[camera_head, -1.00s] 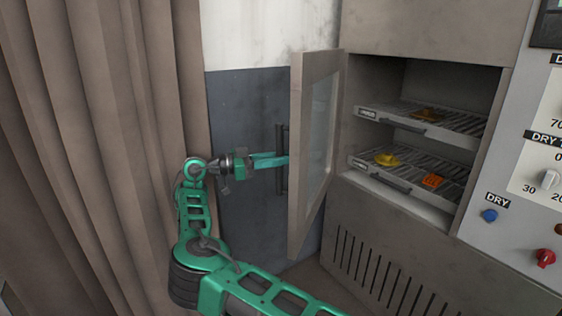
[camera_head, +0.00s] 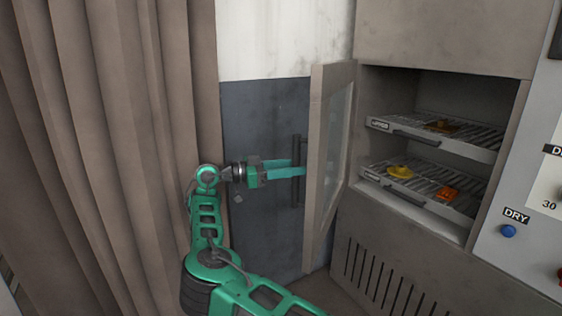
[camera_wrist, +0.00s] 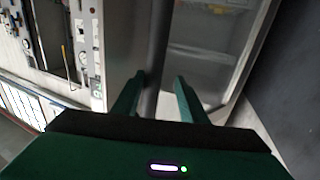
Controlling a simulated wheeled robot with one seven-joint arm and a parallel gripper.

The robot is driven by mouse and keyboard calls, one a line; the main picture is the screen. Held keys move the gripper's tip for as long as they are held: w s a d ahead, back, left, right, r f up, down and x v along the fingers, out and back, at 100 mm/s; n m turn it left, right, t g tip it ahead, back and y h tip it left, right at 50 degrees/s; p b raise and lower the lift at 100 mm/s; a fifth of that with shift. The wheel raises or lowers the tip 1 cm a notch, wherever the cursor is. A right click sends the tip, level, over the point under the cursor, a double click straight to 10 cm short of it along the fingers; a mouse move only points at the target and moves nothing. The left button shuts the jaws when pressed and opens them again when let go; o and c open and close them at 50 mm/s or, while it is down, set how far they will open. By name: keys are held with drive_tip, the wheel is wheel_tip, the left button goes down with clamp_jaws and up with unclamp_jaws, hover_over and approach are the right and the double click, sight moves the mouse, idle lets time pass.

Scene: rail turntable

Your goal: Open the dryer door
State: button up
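The dryer door (camera_head: 315,190) stands swung well out from the dryer opening, hinged on the opening's left side. Its dark vertical handle bar (camera_head: 297,185) is on the outer face. My gripper (camera_head: 300,170) reaches from the left to the handle in the head view. In the wrist view the handle (camera_wrist: 155,60) runs between the two green fingers of my gripper (camera_wrist: 160,82). The fingers are spread, with a gap beside the bar, so it is around the handle without a visible grip. The exact contact at the fingertips is hidden.
Inside the dryer, an upper rack (camera_head: 470,138) and a lower rack (camera_head: 375,176) hold yellow and orange pieces. A control panel (camera_head: 530,190) is at the right. A brown curtain (camera_head: 100,130) hangs close to my arm at the left. A dark wall (camera_head: 265,105) is behind the door.

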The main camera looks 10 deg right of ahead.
drive_tip(key=s+a+r, duration=0.6)
drive_tip(key=a+r, duration=0.3)
drive_tip(key=r, duration=0.1)
drive_tip(key=shift+s+a+r, duration=0.15)
drive_tip(key=shift+s+a, duration=0.05)
drive_tip(key=shift+s, duration=0.1)
